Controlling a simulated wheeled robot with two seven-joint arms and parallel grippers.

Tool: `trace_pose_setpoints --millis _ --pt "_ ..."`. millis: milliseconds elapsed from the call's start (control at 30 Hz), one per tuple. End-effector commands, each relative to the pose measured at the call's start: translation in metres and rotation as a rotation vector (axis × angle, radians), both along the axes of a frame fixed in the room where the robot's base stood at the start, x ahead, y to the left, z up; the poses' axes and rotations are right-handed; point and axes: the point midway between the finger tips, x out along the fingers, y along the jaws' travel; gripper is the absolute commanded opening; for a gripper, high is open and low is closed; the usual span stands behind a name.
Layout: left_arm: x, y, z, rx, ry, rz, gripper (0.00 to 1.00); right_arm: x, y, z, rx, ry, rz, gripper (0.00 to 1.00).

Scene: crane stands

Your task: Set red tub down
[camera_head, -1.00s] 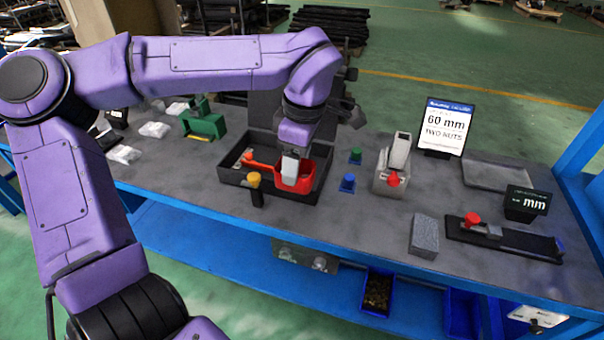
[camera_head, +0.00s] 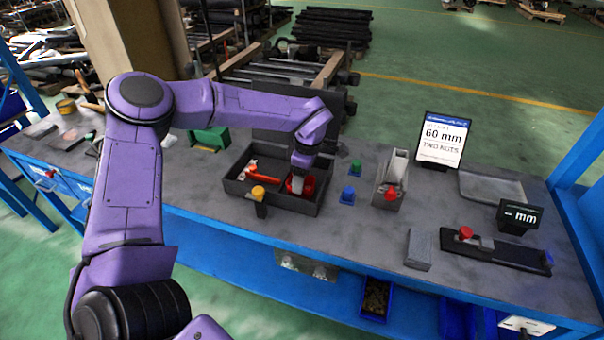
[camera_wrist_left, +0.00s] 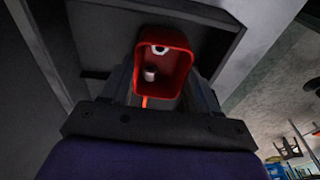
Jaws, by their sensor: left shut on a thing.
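The red tub (camera_head: 308,186) is inside the black open case (camera_head: 232,188), at its right side. In the left wrist view the red tub (camera_wrist_left: 164,40) shows from above, with a white nut and a small pale cylinder inside it. My left gripper (camera_head: 298,184) points down at the tub and is shut on it; its fingers stand on either side of the tub in the left wrist view (camera_wrist_left: 160,95). I cannot tell whether the tub's underside touches the case floor. My right gripper is not in view.
A red-orange tool (camera_head: 262,173) lies in the case's left part. A yellow-topped post (camera_head: 259,194) stands at the case's front edge. Blue (camera_head: 348,195) and green (camera_head: 356,167) pieces and a grey stand (camera_head: 391,178) are to the right. A sign (camera_head: 442,139) stands behind.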

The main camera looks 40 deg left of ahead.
Motion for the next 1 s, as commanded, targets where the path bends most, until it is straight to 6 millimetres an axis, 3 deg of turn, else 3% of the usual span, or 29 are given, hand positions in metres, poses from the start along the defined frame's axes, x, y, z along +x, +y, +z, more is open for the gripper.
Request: trace_pose_setpoints --millis 367,400,433,467,800,1000 --pt "0.000 0.000 -0.007 -0.001 -0.001 0.000 0.30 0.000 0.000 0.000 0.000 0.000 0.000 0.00" --pt "0.000 0.000 -0.006 -0.001 -0.001 0.000 0.74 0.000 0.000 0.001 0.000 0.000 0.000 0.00" --pt "0.000 0.000 -0.006 -0.001 -0.001 0.000 0.83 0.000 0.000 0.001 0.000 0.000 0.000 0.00" --pt "0.000 0.000 -0.006 -0.001 -0.001 0.000 0.86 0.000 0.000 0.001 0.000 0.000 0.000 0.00" --pt "0.001 -0.001 0.000 0.000 -0.003 0.000 0.86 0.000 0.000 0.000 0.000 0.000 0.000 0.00" --pt "0.003 -0.006 0.042 0.001 -0.009 -0.001 0.86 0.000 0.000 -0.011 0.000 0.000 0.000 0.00"
